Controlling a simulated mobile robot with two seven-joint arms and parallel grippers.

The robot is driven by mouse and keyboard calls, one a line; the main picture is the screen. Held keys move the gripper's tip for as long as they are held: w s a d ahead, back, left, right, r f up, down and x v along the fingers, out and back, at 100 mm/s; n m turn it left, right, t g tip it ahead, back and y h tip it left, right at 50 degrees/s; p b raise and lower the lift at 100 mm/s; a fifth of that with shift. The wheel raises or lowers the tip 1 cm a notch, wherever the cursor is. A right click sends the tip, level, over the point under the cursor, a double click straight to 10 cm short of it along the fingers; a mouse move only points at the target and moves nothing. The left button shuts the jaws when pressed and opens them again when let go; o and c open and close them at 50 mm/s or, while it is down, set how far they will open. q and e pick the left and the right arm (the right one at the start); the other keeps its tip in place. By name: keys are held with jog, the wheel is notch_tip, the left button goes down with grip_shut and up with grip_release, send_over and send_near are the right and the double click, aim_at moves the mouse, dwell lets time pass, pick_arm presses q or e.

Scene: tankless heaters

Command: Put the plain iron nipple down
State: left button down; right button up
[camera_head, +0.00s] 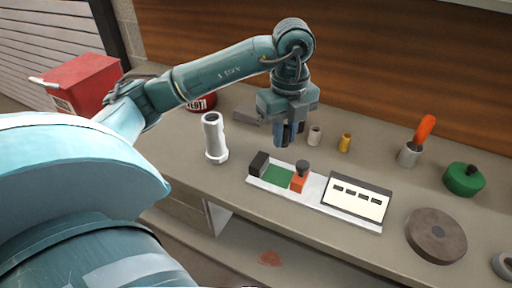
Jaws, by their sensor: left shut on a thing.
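My left gripper (290,132) points down above the back-middle of the bench, behind the white fixture strip. It is shut on a small dark piece, taken as the plain iron nipple; the fingers hide most of it, so its shape cannot be told. A short grey nipple (314,136) stands just right of the fingers, and a brass-coloured nipple (345,143) stands further right. The white fixture strip (318,208) carries a black block, a green patch, an orange block (299,181) with a dark knob on top, and a panel (357,201) with several dark slots. My right gripper is not in view.
A white pipe fitting (213,138) stands upright left of the strip. A cup with an orange-handled tool (409,154), a green round container (463,180) and a brown disc (436,235) stand right. A red box (78,84) is far left. Bench between fitting and strip is clear.

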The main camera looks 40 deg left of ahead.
pick_arm(q)
send_over(279, 176)
notch_tip(279, 176, down, 5)
jog(key=shift+f, duration=0.15)
notch_tip(279, 176, down, 4)
jog(key=shift+f, duration=0.35)
jog(key=shift+f, duration=0.1)
jog(key=c, duration=1.8)
grip_release()
jog(key=shift+f, duration=0.1)
jog(key=o, duration=0.5)
